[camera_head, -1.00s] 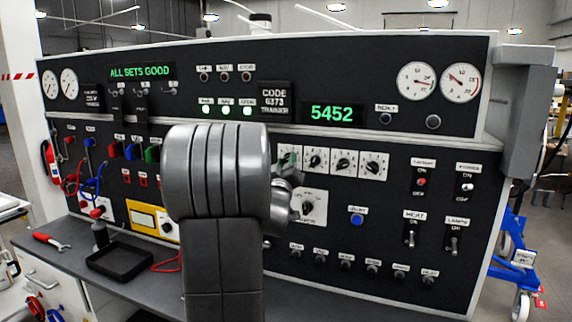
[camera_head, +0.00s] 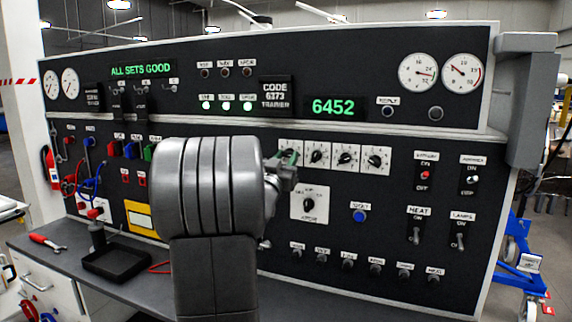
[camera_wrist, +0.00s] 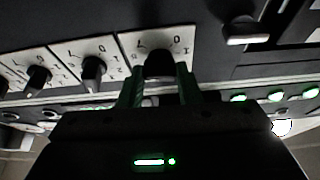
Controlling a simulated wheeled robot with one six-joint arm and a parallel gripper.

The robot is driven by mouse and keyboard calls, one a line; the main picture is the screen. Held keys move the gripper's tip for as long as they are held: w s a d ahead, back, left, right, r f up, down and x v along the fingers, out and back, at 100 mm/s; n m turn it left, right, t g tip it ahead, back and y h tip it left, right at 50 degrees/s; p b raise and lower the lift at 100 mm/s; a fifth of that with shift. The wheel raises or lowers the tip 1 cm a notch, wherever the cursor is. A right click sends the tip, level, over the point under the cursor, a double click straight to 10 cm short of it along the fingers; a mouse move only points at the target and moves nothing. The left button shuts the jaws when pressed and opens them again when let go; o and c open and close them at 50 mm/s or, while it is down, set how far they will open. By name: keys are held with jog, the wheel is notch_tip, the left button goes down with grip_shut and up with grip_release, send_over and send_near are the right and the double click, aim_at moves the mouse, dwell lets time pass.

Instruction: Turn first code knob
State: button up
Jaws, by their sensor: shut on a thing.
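The code knobs sit in a row of white dial plates on the black panel. The first code knob (camera_wrist: 158,62) shows in the wrist view between the green fingers of my gripper (camera_wrist: 158,85), which is shut on it. In the head view my gripper (camera_head: 287,158) is at the leftmost dial plate, and my arm covers part of that plate. The other code knobs (camera_head: 345,158) to its right are free. The green code display (camera_head: 333,107) reads 6452.
A large mode knob (camera_head: 309,204) is just below the row, close to my wrist. A blue button (camera_head: 359,216) and several switches (camera_head: 417,232) are to the right. A black tray (camera_head: 117,262) and a red-handled wrench (camera_head: 47,242) lie on the bench at left.

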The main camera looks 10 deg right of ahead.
jog(key=shift+m+g+h, duration=0.3)
jog(key=shift+m, duration=0.9)
jog(key=o, duration=1)
jog(key=shift+a, duration=0.1)
jog(key=b+v, duration=0.2)
jog(key=v, duration=1.1)
jog(key=shift+s+a+f, duration=0.2)
jog(key=shift+a+f, duration=0.05)
